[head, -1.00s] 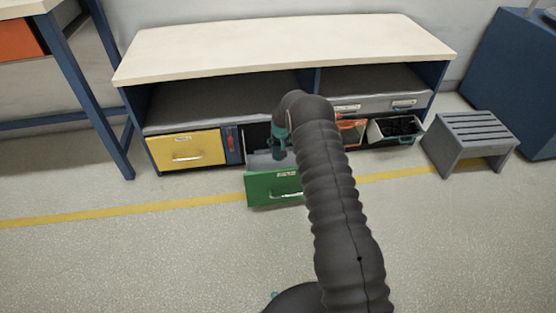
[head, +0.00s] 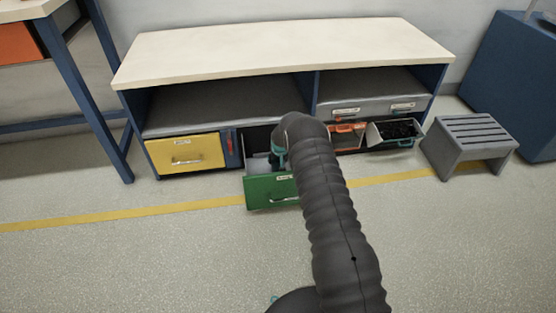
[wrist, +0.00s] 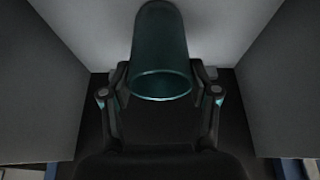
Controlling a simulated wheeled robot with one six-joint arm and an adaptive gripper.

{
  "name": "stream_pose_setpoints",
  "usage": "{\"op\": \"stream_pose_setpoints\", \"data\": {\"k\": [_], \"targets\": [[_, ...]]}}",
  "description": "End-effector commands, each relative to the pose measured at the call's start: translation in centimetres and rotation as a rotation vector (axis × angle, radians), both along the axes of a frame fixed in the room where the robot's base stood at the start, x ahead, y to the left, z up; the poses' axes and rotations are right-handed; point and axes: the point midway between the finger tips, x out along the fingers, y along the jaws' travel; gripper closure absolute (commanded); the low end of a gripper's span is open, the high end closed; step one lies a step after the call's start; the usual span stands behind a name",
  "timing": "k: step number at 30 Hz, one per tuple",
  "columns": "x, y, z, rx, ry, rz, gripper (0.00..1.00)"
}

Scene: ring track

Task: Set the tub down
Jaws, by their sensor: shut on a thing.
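A teal, see-through tub (wrist: 160,45) shows in the wrist view, its rim turned toward the camera. My gripper (wrist: 160,96) is shut on it, with one finger on each side. Grey walls stand to the left and right of the tub, with a pale surface beyond it. In the head view my gripper is over the pulled-out green drawer (head: 270,195), mostly hidden by my dark arm. Whether the tub touches the drawer floor cannot be told.
The low bench (head: 280,50) has a pale top above the drawer. A shut yellow drawer (head: 185,153) is at left; a bin of dark items (head: 398,132) is at right. A grey step stool (head: 468,145) stands further right. The floor in front is clear.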

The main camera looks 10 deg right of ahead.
Motion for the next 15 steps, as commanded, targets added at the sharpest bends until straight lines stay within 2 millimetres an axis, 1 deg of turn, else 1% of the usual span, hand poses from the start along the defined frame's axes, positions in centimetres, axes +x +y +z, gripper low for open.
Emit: {"op": "stream_pose_setpoints", "data": {"k": [2,3,5,15], "targets": [[0.01,0.00,-0.31,0.000,0.000,0.000,0.80],[0.00,0.00,-0.15,0.000,0.000,0.000,0.30],[-0.01,0.00,-0.16,0.000,0.000,0.000,0.15],[-0.02,0.00,-0.06,0.000,0.001,0.000,0.14]]}}
